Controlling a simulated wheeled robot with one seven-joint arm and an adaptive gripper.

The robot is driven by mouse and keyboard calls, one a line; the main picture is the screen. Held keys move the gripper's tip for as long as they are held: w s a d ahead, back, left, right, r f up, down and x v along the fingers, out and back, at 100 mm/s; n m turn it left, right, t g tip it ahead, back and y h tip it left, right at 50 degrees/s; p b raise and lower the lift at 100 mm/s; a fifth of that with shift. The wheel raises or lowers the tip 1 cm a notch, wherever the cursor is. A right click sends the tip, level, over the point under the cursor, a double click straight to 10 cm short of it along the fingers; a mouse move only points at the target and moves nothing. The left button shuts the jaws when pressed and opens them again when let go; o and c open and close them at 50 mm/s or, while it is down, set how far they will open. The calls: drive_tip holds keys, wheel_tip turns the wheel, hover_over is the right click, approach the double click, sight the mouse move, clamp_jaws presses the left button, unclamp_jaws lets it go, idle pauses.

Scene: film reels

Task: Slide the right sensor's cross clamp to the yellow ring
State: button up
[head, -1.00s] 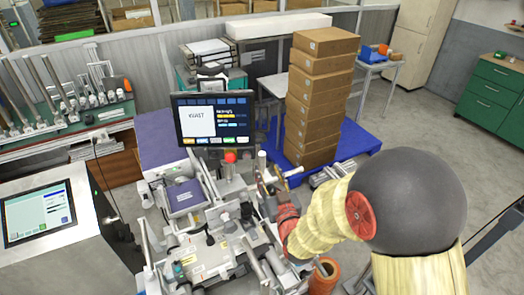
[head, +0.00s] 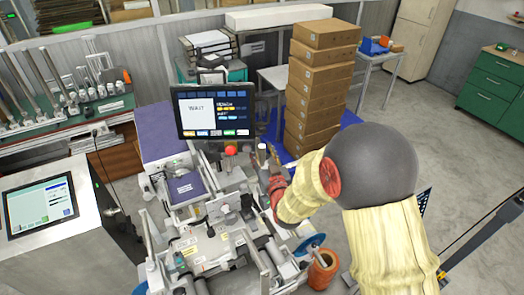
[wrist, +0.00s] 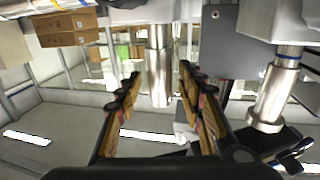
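My gripper (wrist: 160,78) is open in the wrist view, its two dark fingers with tan and red pads spread apart. A shiny metal post (wrist: 158,62) shows between the fingertips, with visible gaps on both sides. I cannot tell whether this post belongs to the right sensor or its cross clamp. A second metal post (wrist: 272,92) with a blue ring (wrist: 288,55) stands to the right, outside the fingers. In the head view my gripper is at the machine's right side (head: 268,180), largely hidden by my arm. I cannot make out the yellow ring in either view.
The machine's monitor (head: 215,116) and red button (head: 231,151) stand behind the work area. A blue handwheel (head: 312,241) and an orange-brown roll (head: 323,270) are at its front right. Stacked cartons (head: 318,90) stand behind. A dark plate (wrist: 222,40) is close to the right finger.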

drive_tip(key=shift+c, duration=1)
drive_tip(key=c, duration=0.8)
